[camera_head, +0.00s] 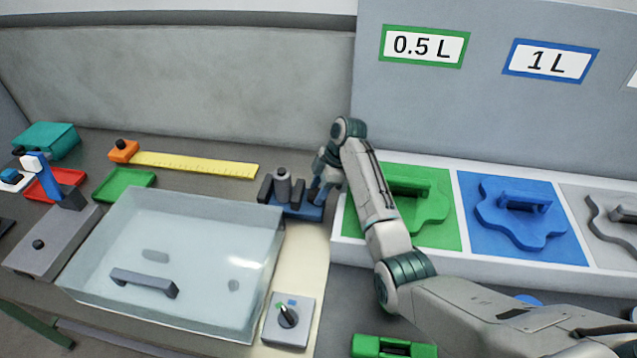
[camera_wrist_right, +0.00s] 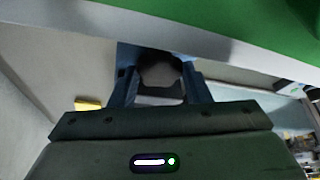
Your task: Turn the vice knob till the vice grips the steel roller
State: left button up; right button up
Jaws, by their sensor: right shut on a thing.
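The steel roller (camera_head: 283,187) stands upright between the dark jaws of the small vice, which has a blue base (camera_head: 300,211). I cannot tell whether both jaws touch the roller. My right gripper (camera_head: 321,190) is at the right end of the vice. In the right wrist view its two fingers (camera_wrist_right: 160,78) are shut on the dark round vice knob (camera_wrist_right: 160,68), one finger on each side. In the head view the gripper mostly hides the knob. My left gripper is not in view.
A clear-lidded box (camera_head: 180,230) stands left of the vice, with a switch box (camera_head: 288,322) in front. A white rack with green (camera_head: 440,232) and blue (camera_head: 570,240) shaped pieces is close on the right. A yellow ruler (camera_head: 200,164) lies behind left.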

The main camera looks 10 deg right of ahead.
jog(key=m+t+p, duration=0.1)
jog(key=m+p, duration=0.1)
jog(key=m+t+p, duration=0.1)
jog(key=m+p, duration=0.1)
jog(key=m, duration=0.1)
jog(key=m+h+p, duration=0.1)
jog(key=m+p, duration=0.1)
jog(key=p, duration=0.1)
jog(key=shift+s+a+r+t, duration=0.1)
jog(key=shift+s+r+t, duration=0.2)
jog(key=shift+t, duration=0.1)
jog(key=m+p, duration=0.1)
jog(key=m, duration=0.1)
jog(key=shift+a+f+m+t+h+p, duration=0.1)
jog(key=shift+m+t+h+p, duration=0.2)
jog(key=shift+m+t+p, duration=0.1)
jog(key=shift+a+f+m+t+h+p, duration=0.1)
jog(key=shift+m+t+h+p, duration=0.35)
jog(key=shift+m, duration=0.95)
jog(key=o, duration=0.7)
jog(key=shift+s, duration=0.1)
